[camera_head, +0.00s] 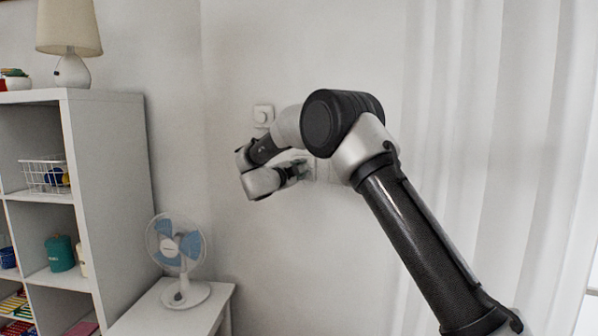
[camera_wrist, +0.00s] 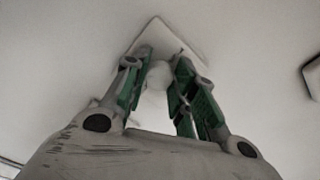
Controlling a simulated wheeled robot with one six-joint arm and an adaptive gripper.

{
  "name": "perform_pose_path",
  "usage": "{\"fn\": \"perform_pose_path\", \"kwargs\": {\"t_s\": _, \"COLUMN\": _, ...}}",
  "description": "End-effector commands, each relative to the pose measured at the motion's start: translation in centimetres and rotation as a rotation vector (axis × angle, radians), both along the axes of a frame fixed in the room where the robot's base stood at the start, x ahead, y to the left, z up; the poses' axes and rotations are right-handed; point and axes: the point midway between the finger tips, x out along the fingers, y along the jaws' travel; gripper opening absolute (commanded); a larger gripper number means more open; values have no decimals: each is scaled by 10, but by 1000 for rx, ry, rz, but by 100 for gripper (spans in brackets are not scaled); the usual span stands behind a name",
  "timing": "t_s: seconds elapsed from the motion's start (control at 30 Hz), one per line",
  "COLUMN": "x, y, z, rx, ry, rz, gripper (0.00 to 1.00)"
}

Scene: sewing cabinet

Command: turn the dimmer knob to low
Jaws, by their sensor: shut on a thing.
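The dimmer knob (camera_wrist: 158,74) is a pale round knob on a white square wall plate (camera_wrist: 160,36). In the wrist view the green-padded fingers of my gripper (camera_wrist: 160,82) stand on either side of the knob and are shut on it. The plate looks turned like a diamond in this view. In the head view my gripper (camera_head: 301,169) is at the wall, and the knob is hidden behind its fingers. Where the knob's mark points cannot be made out.
Another white wall plate with a round control (camera_head: 263,115) is above and left of my gripper. A fan (camera_head: 178,250) stands on a low white table (camera_head: 218,300). A shelf unit (camera_head: 112,190) with a lamp (camera_head: 72,40) is at left; a pale curtain (camera_head: 490,130) hangs right.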

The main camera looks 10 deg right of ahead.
Motion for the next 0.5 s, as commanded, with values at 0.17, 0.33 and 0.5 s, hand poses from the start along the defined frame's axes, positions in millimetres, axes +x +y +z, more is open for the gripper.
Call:
{"fn": "perform_pose_path", "kwargs": {"t_s": 0.17, "x": 0, "y": 1, "z": -1, "rx": -126, "ry": 108, "rz": 3, "gripper": 3}}
{"fn": "perform_pose_path", "kwargs": {"t_s": 0.33, "x": 0, "y": 1, "z": -2, "rx": -249, "ry": 212, "rz": 3, "gripper": 3}}
{"fn": "perform_pose_path", "kwargs": {"t_s": 0.5, "x": -1, "y": 0, "z": -3, "rx": -373, "ry": 317, "rz": 3, "gripper": 3}}
